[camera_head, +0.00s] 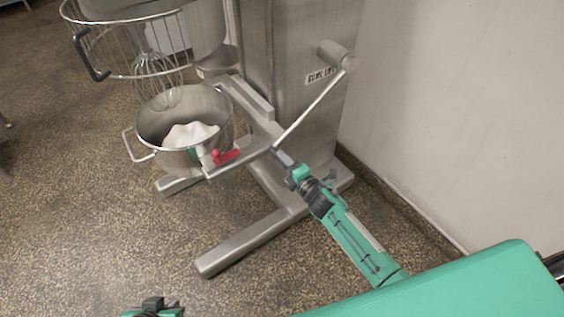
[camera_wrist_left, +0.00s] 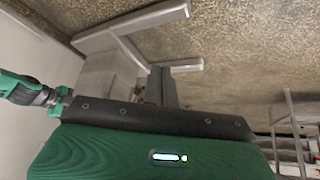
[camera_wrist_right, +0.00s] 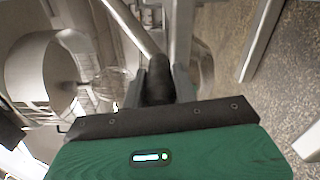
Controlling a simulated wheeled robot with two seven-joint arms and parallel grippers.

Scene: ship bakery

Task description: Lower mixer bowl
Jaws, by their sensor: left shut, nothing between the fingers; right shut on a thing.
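The steel mixer bowl (camera_head: 222,112) sits on the mixer's forked arms, with white contents inside and a handle at its left. A wire whisk (camera_head: 160,78) hangs above the bowl, its tip near the rim. My right gripper (camera_head: 283,158) is shut on the crank's dark grip (camera_wrist_right: 157,75), also visible in the right wrist view. My left gripper (camera_head: 155,302) is shut and empty at the bottom edge, apart from the mixer.
A wire guard (camera_head: 122,76) surrounds the mixer head. The mixer's floor legs (camera_head: 245,244) spread forward. A pale wall (camera_head: 455,110) stands at right. The speckled floor (camera_head: 80,220) is clear at left.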

